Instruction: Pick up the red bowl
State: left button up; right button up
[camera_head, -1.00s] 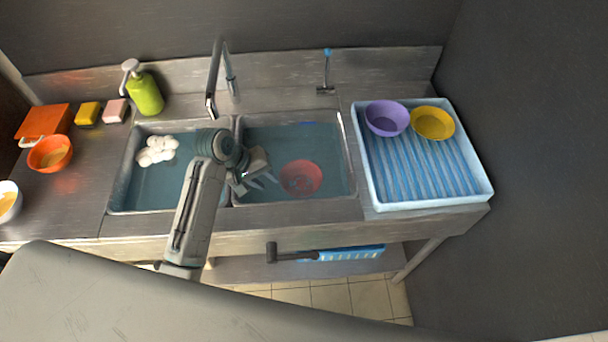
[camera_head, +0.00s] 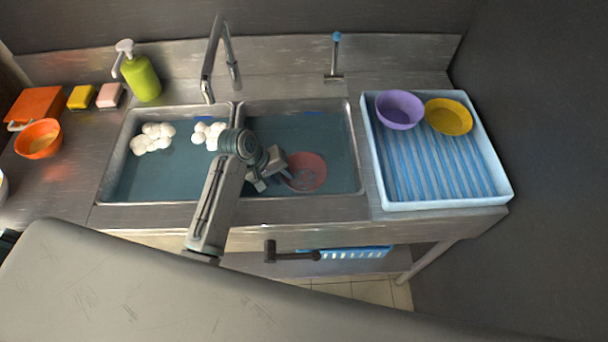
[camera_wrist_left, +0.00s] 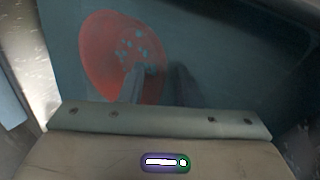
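The red bowl (camera_head: 316,168) sits in the water of the right sink basin, near its front left part. In the left wrist view the bowl (camera_wrist_left: 98,52) shows large, with bluish patches inside. My left gripper (camera_head: 291,181) is at the bowl's left side in the head view. Its fingers are apart, and one finger overlaps the bowl in the left wrist view (camera_wrist_left: 158,82). The other finger shows darker beside the bowl's right edge there. I cannot tell whether a finger touches the bowl. My right gripper is not in view.
The sink's metal divider and front rim (camera_head: 320,208) are close to my left arm. White foam (camera_head: 152,138) floats in the left basin. A tray (camera_head: 440,204) on the right holds a purple bowl (camera_head: 399,108) and a yellow bowl (camera_head: 449,117). A faucet (camera_head: 208,70) stands behind.

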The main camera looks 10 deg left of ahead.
aim_at(285, 180)
pick_arm(q)
jog(key=shift+x, duration=1.5)
jog(key=shift+a, duration=0.1)
grip_shut()
